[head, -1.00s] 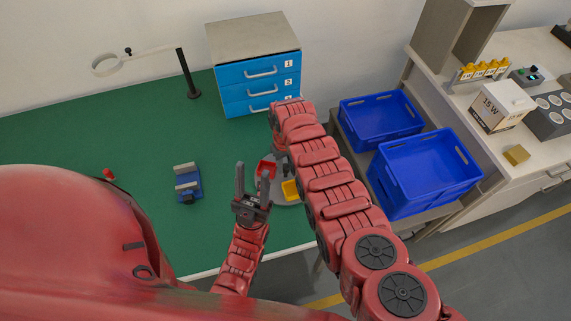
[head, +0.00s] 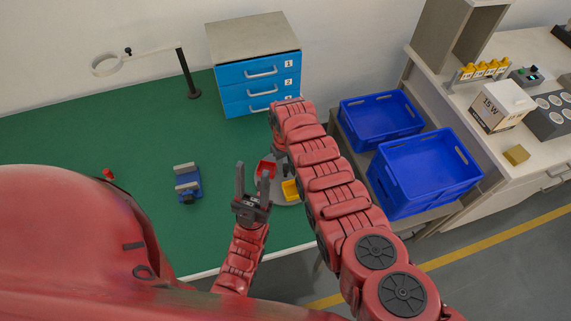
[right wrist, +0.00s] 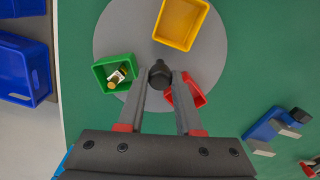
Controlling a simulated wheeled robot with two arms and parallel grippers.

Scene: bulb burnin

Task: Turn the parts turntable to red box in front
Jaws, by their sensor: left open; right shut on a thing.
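The parts turntable is a grey disc (right wrist: 120,35) on the green table. It carries a yellow box (right wrist: 180,22), a green box (right wrist: 103,74) with a small bulb-like part in it, and a red box (right wrist: 194,92) partly behind a finger. My right gripper (right wrist: 160,84) is shut on a dark upright knob (right wrist: 160,72) on the disc. In the head view the yellow box (head: 290,190) is nearer the table's front edge than the red box (head: 264,167); my right arm hides the green box. My left gripper (head: 253,178) is open and empty, just left of the disc.
A blue vise-like fixture (head: 188,184) stands left of the turntable. A blue drawer unit (head: 258,85) and a magnifier lamp (head: 190,75) stand at the back. Two blue bins (head: 382,120) are on the right. Green table at left is mostly clear.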

